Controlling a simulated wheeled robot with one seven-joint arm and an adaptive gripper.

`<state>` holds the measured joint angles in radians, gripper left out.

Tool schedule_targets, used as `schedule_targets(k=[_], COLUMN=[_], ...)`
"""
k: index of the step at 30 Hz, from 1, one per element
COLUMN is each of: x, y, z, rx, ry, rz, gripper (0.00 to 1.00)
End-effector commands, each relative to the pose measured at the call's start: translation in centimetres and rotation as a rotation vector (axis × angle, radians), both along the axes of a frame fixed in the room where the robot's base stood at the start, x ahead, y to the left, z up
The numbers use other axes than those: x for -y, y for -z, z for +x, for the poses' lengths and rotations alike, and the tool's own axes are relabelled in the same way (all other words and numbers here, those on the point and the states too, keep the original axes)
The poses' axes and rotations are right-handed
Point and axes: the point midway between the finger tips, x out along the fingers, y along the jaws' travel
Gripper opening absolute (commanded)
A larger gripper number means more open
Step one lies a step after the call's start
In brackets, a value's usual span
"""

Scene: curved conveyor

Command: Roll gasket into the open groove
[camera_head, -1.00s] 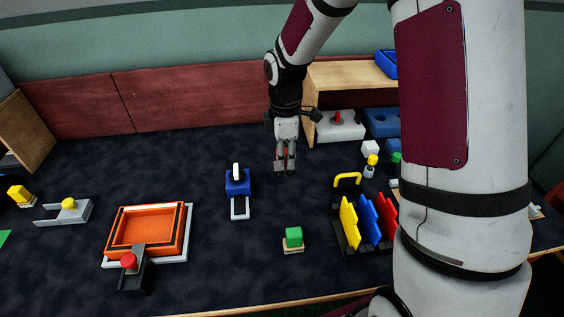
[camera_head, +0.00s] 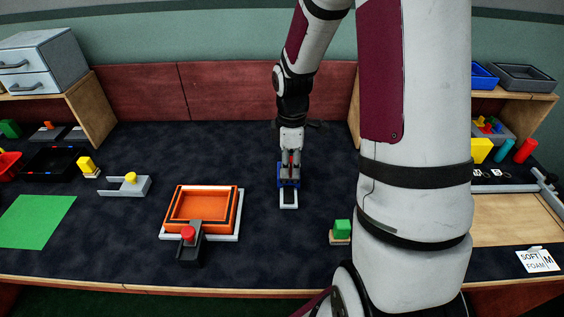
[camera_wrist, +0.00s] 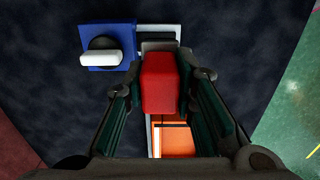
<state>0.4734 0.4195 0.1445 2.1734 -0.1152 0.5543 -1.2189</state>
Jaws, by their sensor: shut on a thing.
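My gripper (camera_head: 290,172) points down and is shut on a red block-like thing (camera_wrist: 158,85), which fills the space between the fingers in the wrist view. What lies under the red thing is hidden. The orange tray (camera_head: 200,207) has a dark line along its rim and sits on a white base, left of my gripper. A strip of orange also shows low in the wrist view (camera_wrist: 175,139). I cannot tell the gasket from the groove at this size. A black clamp-like piece with a red knob (camera_head: 188,233) sits at the tray's front edge.
A blue block (camera_wrist: 98,45) with a white bar on a black disc stands beside my gripper; my fingers partly cover it in the head view. A green block (camera_head: 342,228) lies to the right, a grey bracket (camera_head: 135,187) and green mat (camera_head: 38,220) to the left.

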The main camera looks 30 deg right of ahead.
Motion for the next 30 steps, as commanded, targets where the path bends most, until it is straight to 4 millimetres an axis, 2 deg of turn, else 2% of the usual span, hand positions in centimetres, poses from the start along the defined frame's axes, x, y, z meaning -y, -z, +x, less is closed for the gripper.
schedule_targets(k=[18, 30], x=[0.0, -0.1], y=[5.3, 5.8], z=[0.2, 0.0], rx=[0.000, 0.000], ry=[-0.002, -0.002], rz=[0.000, 0.000], gripper=[0.02, 0.02])
